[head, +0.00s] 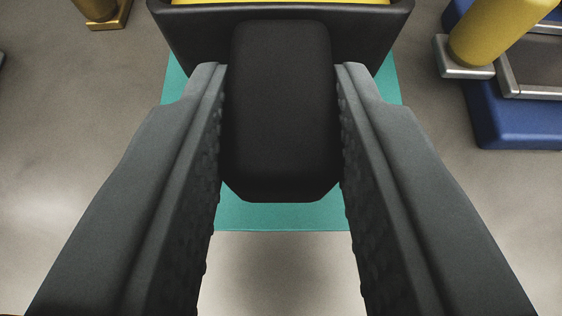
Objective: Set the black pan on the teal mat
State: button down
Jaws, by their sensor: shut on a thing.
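My gripper (281,125) is shut on the handle of the black pan (180,28), with one dark finger on each side of the handle. The pan body is at the top of the head view, cut off by the frame edge, and something yellow shows inside its rim. The teal mat (283,217) lies beneath the pan and handle, showing at both sides and below the handle. I cannot tell whether the pan touches the mat, since its underside is hidden.
A blue object (512,120) with grey metal parts and a yellow cylinder (492,28) stands at the upper right. A brass-coloured object (103,12) is at the upper left, partly cut off.

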jog(key=shift+f, duration=1.75)
jog(key=shift+f, duration=0.1)
jog(key=c, duration=1.1)
grip_release()
jog(key=shift+s+r, duration=0.35)
jog(key=shift+s, duration=0.1)
jog(key=shift+v, duration=5.5)
